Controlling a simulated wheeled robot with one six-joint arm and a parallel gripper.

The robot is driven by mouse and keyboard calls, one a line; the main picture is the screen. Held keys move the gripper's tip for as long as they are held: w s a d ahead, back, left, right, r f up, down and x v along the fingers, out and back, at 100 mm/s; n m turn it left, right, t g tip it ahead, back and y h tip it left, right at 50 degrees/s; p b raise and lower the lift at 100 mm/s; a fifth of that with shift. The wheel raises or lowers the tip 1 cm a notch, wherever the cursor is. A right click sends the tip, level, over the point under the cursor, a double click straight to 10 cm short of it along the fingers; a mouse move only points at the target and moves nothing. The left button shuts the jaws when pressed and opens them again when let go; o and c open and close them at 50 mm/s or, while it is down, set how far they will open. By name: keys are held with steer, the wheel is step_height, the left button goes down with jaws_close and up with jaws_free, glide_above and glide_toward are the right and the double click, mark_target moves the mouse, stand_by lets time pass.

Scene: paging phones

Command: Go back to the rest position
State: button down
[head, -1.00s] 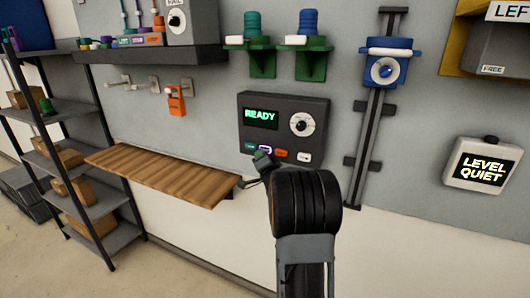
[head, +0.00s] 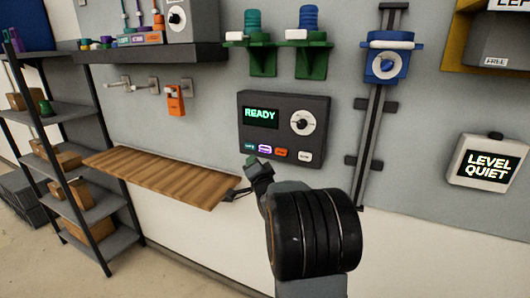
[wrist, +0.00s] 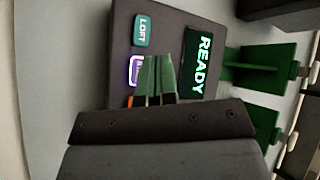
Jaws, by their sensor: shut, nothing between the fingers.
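My gripper (head: 253,163) is at the lower edge of the dark wall panel (head: 318,108), mostly hidden behind my own wrist in the head view. In the wrist view its green-tipped fingers (wrist: 157,78) are together and empty. The fingertips cover part of the panel there, and I cannot tell the gap to it. The panel's screen (head: 261,117) reads READY in green. Its colored buttons (head: 265,149) run along the bottom, with a white dial (head: 303,123) at right. In the wrist view the teal LOFT button (wrist: 142,30) is clear of the fingers, and a purple-rimmed button is partly hidden.
A wooden shelf (head: 160,178) juts out left of my arm. Green brackets (head: 262,62) hold coiled items above the panel. A blue slider (head: 388,62) on a vertical rail and a LEVEL QUIET box (head: 487,162) are to the right. A storage rack (head: 75,190) stands at far left.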

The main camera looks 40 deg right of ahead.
stand_by(0.4)
steer(key=s+a+f+n+g+y, duration=0.1)
steer(key=s+f+n+g, duration=0.2)
steer(key=f+g, duration=0.3)
steer(key=s+a+f+n+g, duration=0.1)
steer(key=s+f+n+g, duration=0.2)
steer(key=f, duration=0.4)
steer(key=s+a+n+g+y, duration=0.2)
steer(key=s+a+n+g, duration=0.1)
steer(key=s+a, duration=0.5)
steer(key=s+a+n+g+y, duration=0.3)
steer(key=s+a+n, duration=0.3)
steer(key=a, duration=0.8)
steer(key=s+r, duration=0.1)
steer(key=s, duration=0.2)
steer(key=shift+s+g, duration=0.25)
steer(key=shift+g, duration=0.15)
